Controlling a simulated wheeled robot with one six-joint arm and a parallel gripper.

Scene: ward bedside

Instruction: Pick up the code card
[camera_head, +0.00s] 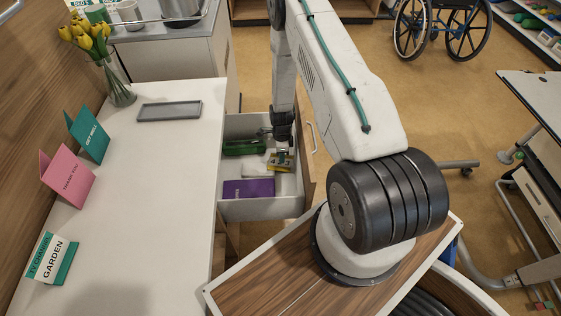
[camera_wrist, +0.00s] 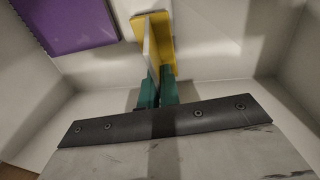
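The code card, as I take it, is a small yellow and pale card (camera_head: 283,163) in the open drawer (camera_head: 262,209) beside the counter. In the wrist view the card (camera_wrist: 166,38) stands nearly edge-on, with a pale side and a yellow side. My gripper (camera_head: 282,149) reaches down into the drawer from above. In the wrist view its green fingertips (camera_wrist: 158,88) are close together, with the card's lower end between them. The gripper looks shut on the card. The card's markings cannot be read.
A purple booklet (camera_head: 249,188) lies near the drawer's front left, and a green object (camera_head: 243,147) lies farther back. The drawer walls are close around my gripper. The counter (camera_head: 160,180) holds a grey tray (camera_head: 169,111), folded cards and a flower vase (camera_head: 118,86).

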